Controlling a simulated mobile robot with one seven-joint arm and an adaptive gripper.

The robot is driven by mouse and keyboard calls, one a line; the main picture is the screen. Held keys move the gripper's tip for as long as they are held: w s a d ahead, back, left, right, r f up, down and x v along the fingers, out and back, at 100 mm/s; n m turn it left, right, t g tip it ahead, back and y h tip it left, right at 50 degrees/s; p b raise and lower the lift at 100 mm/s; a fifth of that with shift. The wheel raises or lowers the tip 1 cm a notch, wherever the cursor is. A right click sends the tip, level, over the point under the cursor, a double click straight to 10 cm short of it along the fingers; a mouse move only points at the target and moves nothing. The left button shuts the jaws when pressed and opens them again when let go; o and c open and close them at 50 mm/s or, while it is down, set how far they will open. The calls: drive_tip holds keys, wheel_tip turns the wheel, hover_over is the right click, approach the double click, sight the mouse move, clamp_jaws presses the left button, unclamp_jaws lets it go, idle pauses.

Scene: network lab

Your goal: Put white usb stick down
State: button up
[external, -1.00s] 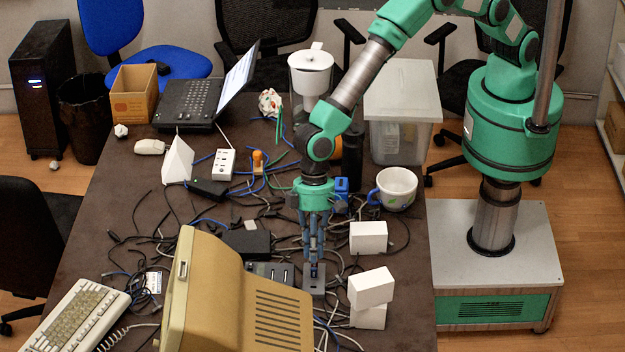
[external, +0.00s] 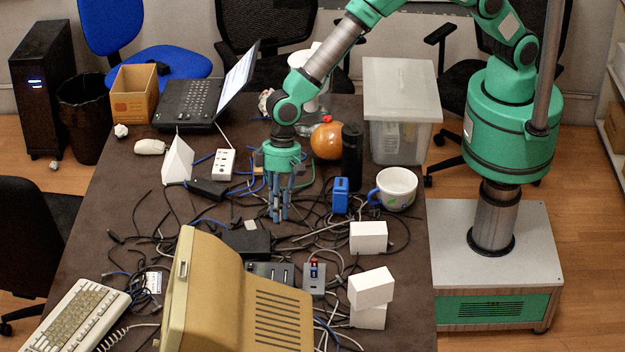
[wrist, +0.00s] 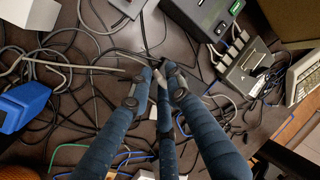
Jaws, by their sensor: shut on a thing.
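My gripper (external: 278,217) points down over the cable-strewn middle of the table, behind the black box. In the wrist view its blue fingers (wrist: 155,82) are closed together. A small pale piece, the white usb stick (wrist: 153,92), shows between the fingertips; most of it is hidden by them. In the external view the stick is too small to make out. I cannot tell whether it touches the table.
Cables lie all around. A black box (external: 247,242) is just in front of my gripper. A grey hub (external: 314,288) with a blue and red piece is to the right front. A blue object (external: 341,195), an orange-brown ball (external: 326,143) and a mug (external: 397,187) stand right.

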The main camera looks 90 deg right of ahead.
drive_tip(key=w+d+m, duration=0.1)
drive_tip(key=w+d, duration=0.1)
drive_tip(key=d, duration=0.4)
drive_tip(key=w+d+m+b, duration=0.1)
drive_tip(key=w+d, duration=0.2)
drive_tip(key=d, duration=0.4)
drive_tip(key=w+d+m, duration=0.1)
drive_tip(key=w+d, duration=0.1)
drive_tip(key=d, duration=0.5)
drive_tip(key=shift+w+d+f+t, duration=0.1)
drive_tip(key=shift+w+d+t, duration=0.1)
drive_tip(key=shift+w+t, duration=0.15)
drive_tip(key=d+m, duration=0.1)
drive_tip(key=d, duration=0.7)
drive_tip(key=w+d+m+b, duration=0.1)
drive_tip(key=d, duration=0.7)
drive_tip(key=d+m+t+h, duration=0.1)
drive_tip(key=d, duration=0.7)
drive_tip(key=shift+w+d+f+m+b, duration=0.2)
drive_tip(key=shift+m+b, duration=0.1)
drive_tip(key=shift+b, duration=0.1)
drive_tip(key=shift+f+b, duration=0.7)
drive_tip(key=shift+f, duration=2.45)
drive_tip(key=shift+f+b, duration=0.45)
drive_tip(key=shift+f, duration=1.4)
drive_tip(key=shift+f, duration=0.1)
